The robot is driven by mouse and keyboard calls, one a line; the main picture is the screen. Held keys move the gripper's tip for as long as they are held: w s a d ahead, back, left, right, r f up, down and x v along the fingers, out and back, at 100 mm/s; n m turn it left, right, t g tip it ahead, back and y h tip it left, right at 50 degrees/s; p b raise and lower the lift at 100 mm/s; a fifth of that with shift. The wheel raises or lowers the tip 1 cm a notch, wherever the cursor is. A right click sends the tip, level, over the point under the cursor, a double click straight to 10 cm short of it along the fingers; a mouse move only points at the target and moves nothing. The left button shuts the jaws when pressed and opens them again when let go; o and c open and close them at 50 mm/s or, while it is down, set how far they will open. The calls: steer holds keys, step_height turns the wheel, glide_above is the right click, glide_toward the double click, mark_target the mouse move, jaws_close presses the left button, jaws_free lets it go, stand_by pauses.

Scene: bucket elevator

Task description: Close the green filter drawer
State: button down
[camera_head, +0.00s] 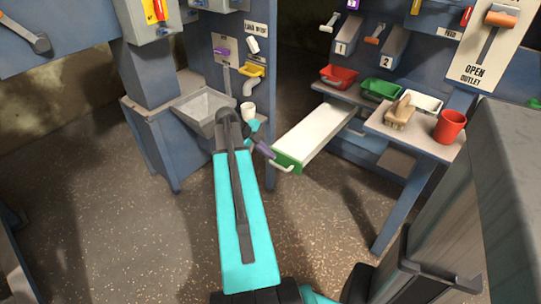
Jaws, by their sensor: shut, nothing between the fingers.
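The green filter drawer stands pulled out from under the blue bench. Its green front (287,162) with a pale handle faces toward me, and its long white tray (318,131) runs back to the right. My gripper (268,153) is at the end of my teal arm, just left of the green front. Its fingers are shut and empty. They are very close to the front's left end; I cannot tell whether they touch it. Part of the gripper is hidden behind my own arm.
A grey hopper (203,108) and white cup (248,111) are left of the drawer. Red (338,76) and green bins (384,89) sit above it. A brush (400,112) and red cup (449,126) stand on the right shelf. Floor before the drawer is clear.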

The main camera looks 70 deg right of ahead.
glide_toward(294, 165)
step_height(294, 165, down, 3)
steer(key=a, duration=0.3)
steer(key=shift+s+d+f, duration=0.1)
steer(key=shift+s+d, duration=0.25)
steer(key=shift+d, duration=0.4)
steer(key=shift+s+d+r, duration=0.1)
steer(key=shift+s+d, duration=0.25)
steer(key=shift+d, duration=0.35)
steer(key=shift+s+d+f, duration=0.1)
steer(key=shift+s+d, duration=0.25)
steer(key=shift+d, duration=0.4)
